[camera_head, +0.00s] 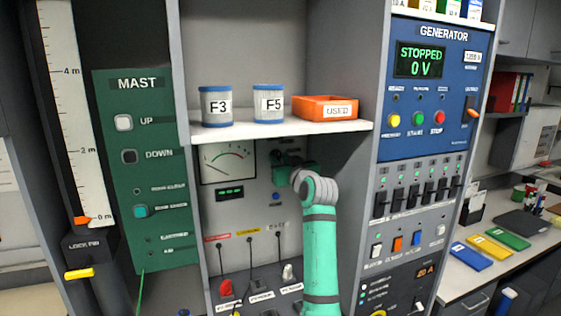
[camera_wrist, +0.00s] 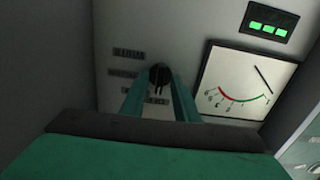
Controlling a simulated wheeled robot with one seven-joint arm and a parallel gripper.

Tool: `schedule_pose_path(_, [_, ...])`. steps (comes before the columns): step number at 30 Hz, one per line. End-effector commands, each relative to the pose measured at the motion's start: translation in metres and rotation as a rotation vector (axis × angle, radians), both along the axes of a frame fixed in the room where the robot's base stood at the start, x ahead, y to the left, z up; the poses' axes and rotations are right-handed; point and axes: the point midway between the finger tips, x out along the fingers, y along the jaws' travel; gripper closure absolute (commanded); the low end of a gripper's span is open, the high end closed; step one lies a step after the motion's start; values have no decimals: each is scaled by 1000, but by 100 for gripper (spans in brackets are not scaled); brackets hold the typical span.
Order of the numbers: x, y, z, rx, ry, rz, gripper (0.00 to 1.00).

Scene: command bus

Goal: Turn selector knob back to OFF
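The selector knob (camera_wrist: 159,76) is small, round and dark, on a grey panel with small dark label plates (camera_wrist: 125,73) around it. In the wrist view it shows between and just beyond the tips of my gripper (camera_wrist: 159,88). The two teal fingers stand apart, one on each side of the knob. I cannot tell whether they touch it. The label text is too blurred to read, so the knob's setting is unclear. In the head view my gripper (camera_head: 284,160) is at the panel below the shelf, right of the meter, and the wrist hides the knob.
A needle meter (camera_head: 228,163) and a lit green display (camera_head: 230,193) are left of my gripper. Above is a shelf (camera_head: 280,129) with F3 and F5 cans and an orange USED tray (camera_head: 318,101). Cables and plugs (camera_head: 226,288) are below. The generator panel (camera_head: 440,70) reads STOPPED, 0 V.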

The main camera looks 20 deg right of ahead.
Motion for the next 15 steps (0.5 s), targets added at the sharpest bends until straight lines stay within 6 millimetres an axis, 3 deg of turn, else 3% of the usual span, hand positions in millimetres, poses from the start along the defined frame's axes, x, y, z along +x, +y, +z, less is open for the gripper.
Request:
schedule_pose_path(10, [-2,0,0,1,-1,0,72])
schedule_pose_path(15, [-19,-1,0,1,-2,0,72])
